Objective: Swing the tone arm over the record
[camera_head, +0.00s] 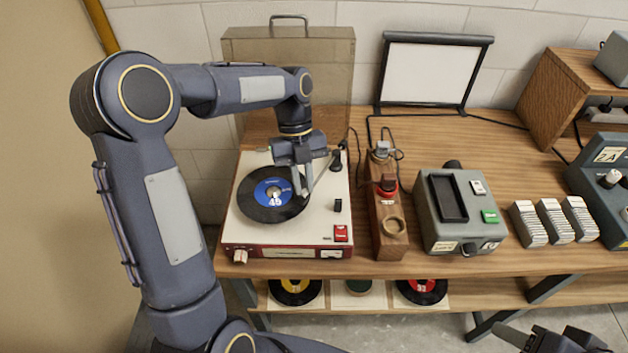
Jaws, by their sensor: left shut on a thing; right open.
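The turntable (290,231) is a white-topped deck with a red front at the left of the bench, its smoky lid raised behind. A black record with a blue label (257,203) lies on its platter. The tone arm (323,169) runs from its pivot at the back right of the deck toward my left gripper. My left gripper (302,188) points down at the record's right edge and is shut on the tone arm; its fingers hide the arm's head end. My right gripper (550,340) is low at the bottom right edge, open, away from the deck and partly cut off.
A wooden block with plugs (388,225) stands close right of the turntable. A grey-green device (455,228), card stacks (555,222) and a framed white screen (432,75) stand farther right and behind. Records lie on the lower shelf (480,291). Cables run behind the block.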

